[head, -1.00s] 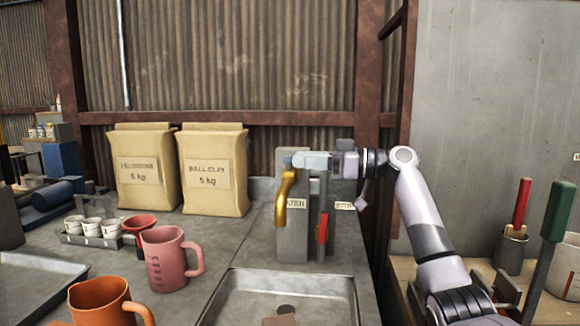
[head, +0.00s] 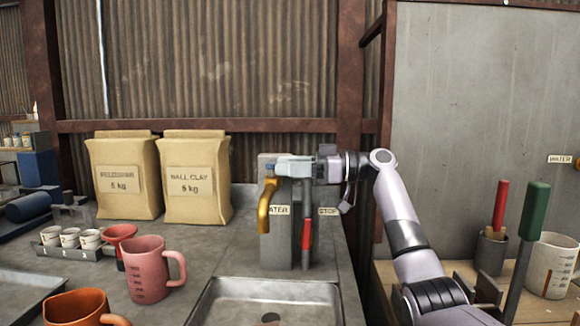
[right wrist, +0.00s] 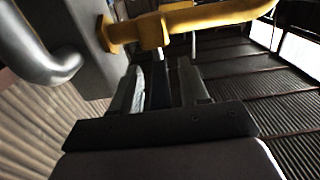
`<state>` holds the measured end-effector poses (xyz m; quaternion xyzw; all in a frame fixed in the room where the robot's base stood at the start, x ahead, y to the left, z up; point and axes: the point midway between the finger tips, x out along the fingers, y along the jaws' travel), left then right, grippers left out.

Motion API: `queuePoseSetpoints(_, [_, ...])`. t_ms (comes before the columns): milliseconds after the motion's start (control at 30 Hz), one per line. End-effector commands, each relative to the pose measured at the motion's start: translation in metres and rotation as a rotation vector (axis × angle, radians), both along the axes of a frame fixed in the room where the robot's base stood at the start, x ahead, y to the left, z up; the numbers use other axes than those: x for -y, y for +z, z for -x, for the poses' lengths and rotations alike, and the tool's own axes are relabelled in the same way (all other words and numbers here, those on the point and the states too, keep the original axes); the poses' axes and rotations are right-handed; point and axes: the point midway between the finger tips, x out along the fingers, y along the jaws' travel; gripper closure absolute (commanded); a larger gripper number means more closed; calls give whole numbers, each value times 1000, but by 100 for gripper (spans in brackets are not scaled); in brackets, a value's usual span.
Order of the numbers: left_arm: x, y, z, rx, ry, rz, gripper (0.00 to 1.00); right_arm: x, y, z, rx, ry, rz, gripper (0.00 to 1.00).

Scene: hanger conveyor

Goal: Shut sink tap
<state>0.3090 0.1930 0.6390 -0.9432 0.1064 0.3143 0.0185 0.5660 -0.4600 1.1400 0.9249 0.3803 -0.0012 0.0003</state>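The sink tap is a grey post (head: 276,243) behind the sink, with a curved brass spout (head: 266,207) on its left. A lever with a red grip (head: 306,233) hangs down at the post's right. My right gripper (head: 290,168) is at the top of the tap, pointing left, just above the lever. In the right wrist view its fingers (right wrist: 165,92) stand apart, with a dark strip visible between them. A yellow pipe (right wrist: 205,18) crosses beyond them. I cannot tell whether the fingers touch the tap. My left gripper is out of view.
The sink basin (head: 215,298) lies in front of the tap. A pink mug (head: 147,272), an orange mug (head: 75,306) and two clay bags (head: 196,185) stand to the left. A green-handled tool (head: 534,210) and a white jug (head: 551,265) are at the right.

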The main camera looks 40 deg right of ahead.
Motion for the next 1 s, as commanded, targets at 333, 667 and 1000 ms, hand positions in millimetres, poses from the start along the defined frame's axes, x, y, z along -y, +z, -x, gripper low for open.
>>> queuePoseSetpoints(333, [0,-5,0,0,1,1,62,16,-1,15,1,-3,-1,55])
queuePoseSetpoints(667, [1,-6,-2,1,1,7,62,48,-1,48,0,-1,0,55])
queuePoseSetpoints(1000, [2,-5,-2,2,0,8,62,51,0,51,0,0,0,55])
